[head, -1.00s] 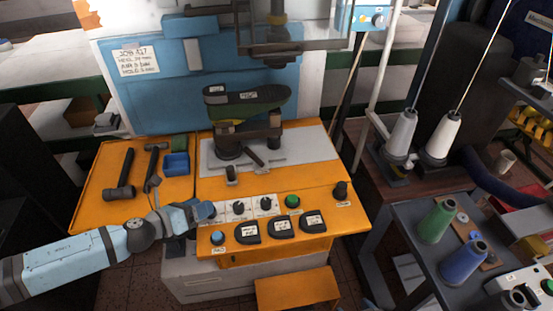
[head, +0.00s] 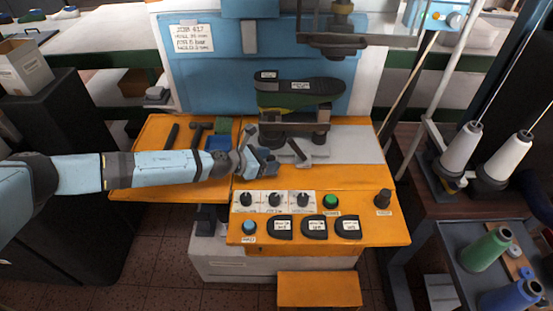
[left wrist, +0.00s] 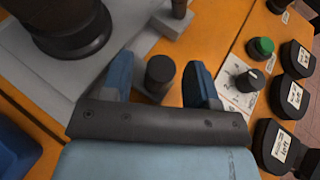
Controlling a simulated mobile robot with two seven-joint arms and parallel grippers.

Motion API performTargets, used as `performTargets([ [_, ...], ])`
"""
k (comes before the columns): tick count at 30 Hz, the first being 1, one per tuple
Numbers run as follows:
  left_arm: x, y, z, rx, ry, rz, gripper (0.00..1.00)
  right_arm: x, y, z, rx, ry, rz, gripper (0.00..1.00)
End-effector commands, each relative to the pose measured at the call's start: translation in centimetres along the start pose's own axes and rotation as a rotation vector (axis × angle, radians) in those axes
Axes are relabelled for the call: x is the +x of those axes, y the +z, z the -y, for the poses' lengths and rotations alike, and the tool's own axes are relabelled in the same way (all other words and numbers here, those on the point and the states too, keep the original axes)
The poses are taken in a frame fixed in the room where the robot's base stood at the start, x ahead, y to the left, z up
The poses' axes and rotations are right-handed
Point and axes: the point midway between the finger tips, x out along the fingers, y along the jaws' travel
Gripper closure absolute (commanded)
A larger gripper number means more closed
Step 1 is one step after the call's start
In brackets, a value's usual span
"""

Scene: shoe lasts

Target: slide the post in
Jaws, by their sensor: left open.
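A dark upright round post (left wrist: 160,72) stands on a small grey base at the near left of the grey plate. It shows between the two blue fingers of my left gripper (left wrist: 160,82) in the left wrist view, with gaps on both sides. In the head view my left gripper (head: 262,161) reaches in from the left over the plate's near left corner and hides that post. The green shoe last with its black sole up (head: 300,92) rests on the dark stand (head: 293,125) behind. My right gripper is not in view.
Dials and a green button (head: 331,202) line the orange panel in front. The overhead press (head: 340,35) hangs above.

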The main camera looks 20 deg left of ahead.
Motion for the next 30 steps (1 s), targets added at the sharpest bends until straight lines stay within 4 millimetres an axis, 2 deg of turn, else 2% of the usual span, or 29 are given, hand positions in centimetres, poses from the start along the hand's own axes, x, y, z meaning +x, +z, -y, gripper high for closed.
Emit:
performTargets([
  [1, 0.9, 0.0, 0.1, -0.001, -0.001, 0.001, 0.46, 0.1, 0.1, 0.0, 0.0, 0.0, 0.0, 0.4],
  [6, 2.5, 0.0, 0.0, -0.001, 0.0, 0.0, 0.46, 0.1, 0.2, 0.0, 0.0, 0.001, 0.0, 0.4],
  [17, 3.0, 0.0, 0.0, -0.001, 0.0, 0.001, 0.46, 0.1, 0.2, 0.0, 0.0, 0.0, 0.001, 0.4],
  [24, 3.0, 0.0, 0.0, -0.001, 0.0, 0.001, 0.99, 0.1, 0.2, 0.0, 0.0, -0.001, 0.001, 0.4],
  [30, 3.1, 0.1, 0.1, -0.001, -0.001, 0.001, 1.0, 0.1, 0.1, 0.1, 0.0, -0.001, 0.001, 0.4],
])
